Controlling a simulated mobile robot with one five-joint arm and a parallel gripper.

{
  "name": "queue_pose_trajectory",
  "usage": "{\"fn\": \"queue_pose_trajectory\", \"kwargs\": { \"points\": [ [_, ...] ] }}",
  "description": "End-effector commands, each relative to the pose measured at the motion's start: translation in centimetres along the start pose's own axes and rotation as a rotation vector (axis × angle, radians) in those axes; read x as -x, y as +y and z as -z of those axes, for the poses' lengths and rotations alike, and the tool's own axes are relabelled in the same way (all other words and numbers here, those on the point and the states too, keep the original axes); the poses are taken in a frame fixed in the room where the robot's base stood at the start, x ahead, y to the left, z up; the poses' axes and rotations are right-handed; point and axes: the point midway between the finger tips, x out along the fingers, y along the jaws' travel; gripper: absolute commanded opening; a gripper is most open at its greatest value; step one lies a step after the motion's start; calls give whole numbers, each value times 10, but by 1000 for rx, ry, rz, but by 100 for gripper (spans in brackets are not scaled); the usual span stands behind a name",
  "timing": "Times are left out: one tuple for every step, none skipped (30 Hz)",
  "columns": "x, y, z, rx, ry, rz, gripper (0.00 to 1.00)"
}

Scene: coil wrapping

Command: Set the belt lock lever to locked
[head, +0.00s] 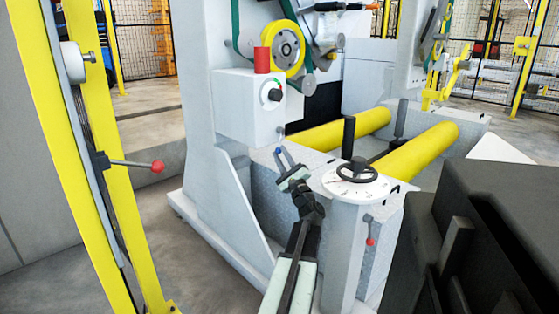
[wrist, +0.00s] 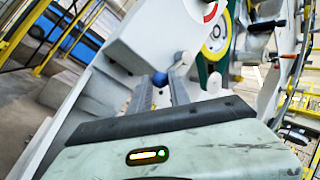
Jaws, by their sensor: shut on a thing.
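My gripper (head: 284,153) reaches out beside the grey machine, in front of the control box. Its two fingers are shut on a small blue knob (head: 278,151) at their tips. In the wrist view my gripper (wrist: 171,82) has the blue knob (wrist: 160,78) between the finger ends. The arm of this lever is mostly hidden, and I see no label naming it the belt lock lever. Its locked or unlocked position cannot be read.
A control box (head: 249,105) with a black dial and red cylinder is above the gripper. To the right stand a pedestal with a handwheel (head: 357,172) and a red-knobbed lever (head: 370,240). Another red-knobbed lever (head: 137,165) is on the left yellow post. Yellow rollers (head: 420,152) lie behind.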

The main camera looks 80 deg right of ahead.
Motion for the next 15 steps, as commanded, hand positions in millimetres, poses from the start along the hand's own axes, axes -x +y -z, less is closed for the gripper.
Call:
{"fn": "queue_pose_trajectory", "kwargs": {
  "points": [
    [0,0,3,9,-11,2,0],
    [0,0,3,16,-17,1,0],
    [0,-1,4,25,-23,0,0],
    [0,-1,4,30,-27,0,0],
    [0,-1,4,34,-30,-1,0],
    [0,-1,4,39,-33,-1,0],
    [0,-1,5,42,-35,-1,0],
    [0,-2,5,44,-37,-1,0],
    [0,-1,4,47,-39,-2,0],
    [0,-1,4,48,-40,-2,0],
    [0,-1,4,49,-40,-2,0],
    [0,-1,4,49,-41,-2,0],
    [0,-1,4,49,-41,-2,0],
    [0,-1,4,49,-41,-2,0],
    [0,-1,4,49,-41,-2,0]
  ]
}}
